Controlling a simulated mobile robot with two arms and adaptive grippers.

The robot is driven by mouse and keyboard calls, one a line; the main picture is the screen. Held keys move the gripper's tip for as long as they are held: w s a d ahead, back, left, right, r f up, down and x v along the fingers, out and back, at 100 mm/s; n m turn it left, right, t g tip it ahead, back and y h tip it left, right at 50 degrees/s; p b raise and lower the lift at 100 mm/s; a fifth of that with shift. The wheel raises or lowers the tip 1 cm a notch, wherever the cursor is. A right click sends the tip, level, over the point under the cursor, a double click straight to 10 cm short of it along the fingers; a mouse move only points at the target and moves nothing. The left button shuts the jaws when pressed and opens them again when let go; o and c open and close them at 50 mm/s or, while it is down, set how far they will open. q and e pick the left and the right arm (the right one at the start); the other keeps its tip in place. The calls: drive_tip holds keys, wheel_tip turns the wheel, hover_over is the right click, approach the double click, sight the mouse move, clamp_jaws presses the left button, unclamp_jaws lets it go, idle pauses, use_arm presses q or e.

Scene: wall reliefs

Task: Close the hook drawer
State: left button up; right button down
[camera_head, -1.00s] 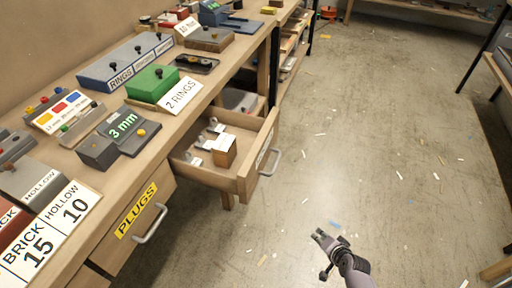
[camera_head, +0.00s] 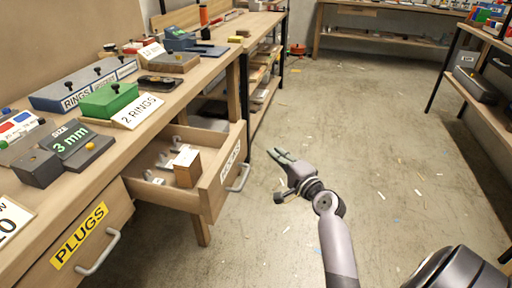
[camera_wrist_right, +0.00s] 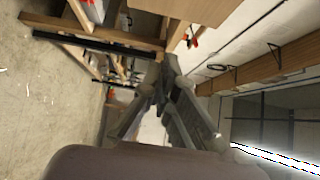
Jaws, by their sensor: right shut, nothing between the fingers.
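The hook drawer (camera_head: 213,185) stands pulled out from the workbench in the head view. It is wooden, with a metal handle (camera_head: 238,178) and a label on its front. Several metal hooks and a small wooden block (camera_head: 187,167) lie inside it. My right gripper (camera_head: 279,156) is to the right of the drawer front, over the floor, apart from the handle. Its fingers are together and hold nothing. It also shows in the right wrist view (camera_wrist_right: 166,66), pointing away from the camera. My left gripper is not in view.
The shut PLUGS drawer (camera_head: 84,238) with its handle is at lower left. The benchtop holds a green box (camera_head: 109,99), a blue RINGS box (camera_head: 75,93) and a 3 mm block. Open floor (camera_head: 390,150) lies to the right, with shelving at far right.

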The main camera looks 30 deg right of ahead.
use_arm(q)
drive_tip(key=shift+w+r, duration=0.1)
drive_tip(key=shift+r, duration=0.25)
use_arm(e)
drive_tip(key=w+a, duration=0.2)
drive_tip(key=w, duration=0.5)
drive_tip(key=shift+a, duration=0.15)
drive_tip(key=shift+w, duration=0.1)
